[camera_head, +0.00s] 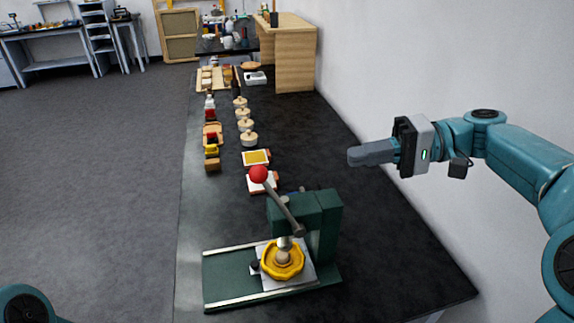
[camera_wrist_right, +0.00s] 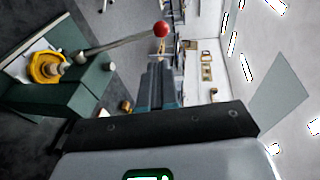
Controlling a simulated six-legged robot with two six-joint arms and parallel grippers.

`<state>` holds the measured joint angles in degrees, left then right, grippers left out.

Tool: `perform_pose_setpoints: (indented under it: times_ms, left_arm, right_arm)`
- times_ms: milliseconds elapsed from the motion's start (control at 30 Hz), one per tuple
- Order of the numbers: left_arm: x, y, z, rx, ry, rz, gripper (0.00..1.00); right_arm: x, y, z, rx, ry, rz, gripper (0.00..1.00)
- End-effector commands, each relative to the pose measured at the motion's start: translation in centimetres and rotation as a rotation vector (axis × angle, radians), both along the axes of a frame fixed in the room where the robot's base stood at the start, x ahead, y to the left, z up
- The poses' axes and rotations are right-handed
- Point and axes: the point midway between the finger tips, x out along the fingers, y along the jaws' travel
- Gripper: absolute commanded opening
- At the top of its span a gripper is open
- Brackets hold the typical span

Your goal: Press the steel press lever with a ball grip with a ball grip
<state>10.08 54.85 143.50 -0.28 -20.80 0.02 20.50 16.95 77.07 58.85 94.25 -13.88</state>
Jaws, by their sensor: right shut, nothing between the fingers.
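The steel press lever (camera_head: 284,207) rises from a dark green press (camera_head: 321,222) and slants up to the left. It ends in a red ball grip (camera_head: 258,174). In the right wrist view the lever (camera_wrist_right: 115,45) and the red ball (camera_wrist_right: 161,29) show at upper middle. A gold ring-shaped piece (camera_head: 270,270) sits on the plate under the press head. My right gripper (camera_head: 352,156) is shut and empty, to the right of the ball and apart from it; its fingers (camera_wrist_right: 161,66) also show in the wrist view. My left gripper is out of view.
The press stands on a long dark bench (camera_head: 370,262). Behind it lie a tray with yellow contents (camera_head: 256,157), several round lidded pots (camera_head: 249,139) and small blocks. A wooden cabinet (camera_head: 296,55) stands at the far end. A white wall runs along the right.

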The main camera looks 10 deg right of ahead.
Motion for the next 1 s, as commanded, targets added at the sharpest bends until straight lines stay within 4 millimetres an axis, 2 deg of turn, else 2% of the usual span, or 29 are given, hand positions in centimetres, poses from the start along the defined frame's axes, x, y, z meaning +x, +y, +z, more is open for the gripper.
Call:
perform_pose_setpoints:
  times_ms: [400,533,733,1000]
  left_arm:
    - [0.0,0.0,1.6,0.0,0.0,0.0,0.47]
    - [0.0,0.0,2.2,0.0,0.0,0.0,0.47]
    - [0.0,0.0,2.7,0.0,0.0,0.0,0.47]
    - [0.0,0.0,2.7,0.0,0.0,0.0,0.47]
  right_arm:
    - [1.8,8.3,-1.3,0.001,0.001,0.006,0.0]
    - [2.4,10.5,-1.8,0.0,0.001,0.005,0.0]
    - [2.8,12.3,-2.3,0.0,0.0,0.003,0.0]
    - [2.9,12.6,-2.5,-0.001,-0.002,0.001,0.0]
